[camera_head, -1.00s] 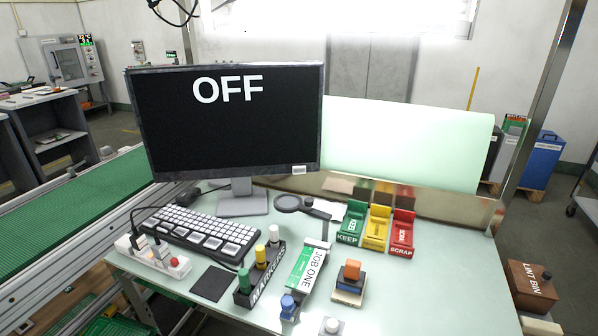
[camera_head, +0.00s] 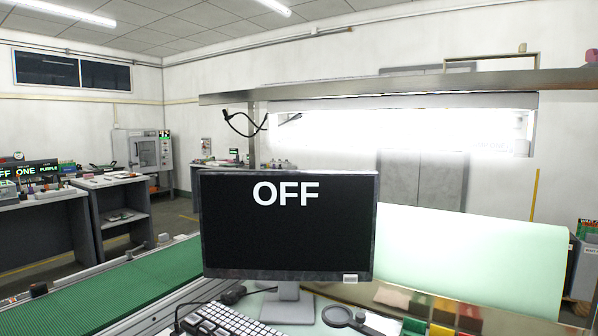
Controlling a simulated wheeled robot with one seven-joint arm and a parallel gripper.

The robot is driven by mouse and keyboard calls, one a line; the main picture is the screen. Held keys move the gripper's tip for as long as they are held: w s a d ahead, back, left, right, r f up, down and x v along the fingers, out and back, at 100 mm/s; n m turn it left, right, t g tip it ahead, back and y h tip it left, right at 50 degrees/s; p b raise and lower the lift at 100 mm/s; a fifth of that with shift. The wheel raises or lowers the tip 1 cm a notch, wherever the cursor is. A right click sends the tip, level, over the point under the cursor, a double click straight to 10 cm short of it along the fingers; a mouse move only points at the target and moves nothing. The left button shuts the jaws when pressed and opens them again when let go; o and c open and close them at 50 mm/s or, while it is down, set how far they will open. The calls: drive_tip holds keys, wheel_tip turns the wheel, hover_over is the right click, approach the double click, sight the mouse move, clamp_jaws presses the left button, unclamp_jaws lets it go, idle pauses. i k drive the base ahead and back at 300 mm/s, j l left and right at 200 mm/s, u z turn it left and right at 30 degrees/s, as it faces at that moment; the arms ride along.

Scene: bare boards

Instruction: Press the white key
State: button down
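The keyboard (camera_head: 222,322) shows only in part at the bottom edge of the head view, with small white keys on a dark body. Most of it is cut off by the frame. I cannot tell which single key is the white key. The monitor (camera_head: 287,240) stands upright behind it, its black screen reading OFF. My gripper is not in view.
A green conveyor (camera_head: 100,290) runs at left. A shelf with a bright lamp (camera_head: 400,125) hangs above the desk.

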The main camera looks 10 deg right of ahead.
sight(346, 278)
drive_tip(key=i+j+z, duration=0.25)
drive_tip(key=j, duration=0.2)
drive_tip(key=i+j+z, duration=0.2)
drive_tip(key=j, duration=0.25)
drive_tip(key=j+z, duration=0.25)
drive_tip(key=j, duration=0.25)
drive_tip(key=i+j+z, duration=0.2)
drive_tip(key=j, duration=0.3)
drive_tip(key=k, duration=0.1)
